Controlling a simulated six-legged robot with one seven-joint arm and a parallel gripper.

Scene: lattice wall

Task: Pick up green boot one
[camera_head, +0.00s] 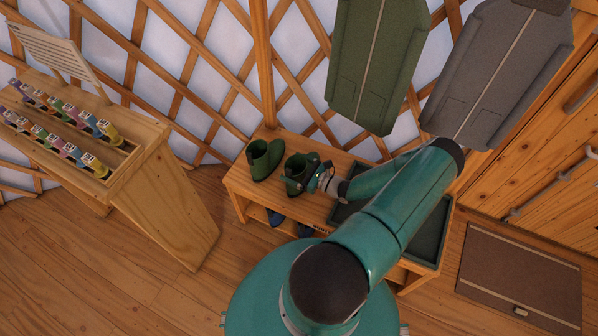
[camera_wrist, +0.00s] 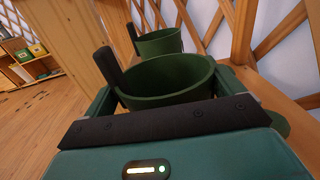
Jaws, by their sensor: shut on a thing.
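Two green boots stand side by side at the left of the wooden bench. The right one (camera_head: 296,174) is held by my gripper (camera_head: 313,173), whose jaws are shut on it. In the wrist view the held boot (camera_wrist: 165,82) fills the space between the jaws, its round open top facing up and a dark upright piece at its left. The other green boot (camera_head: 264,160) stands free to its left, and it shows just behind the held boot in the wrist view (camera_wrist: 160,42). The held boot looks upright. I cannot tell whether its sole touches the bench.
The wooden bench (camera_head: 237,186) has a dark green tray (camera_head: 428,240) at its right, and dark blue shoes (camera_head: 276,217) lie below. A green garment (camera_head: 375,60) and a grey one (camera_head: 495,70) hang above.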

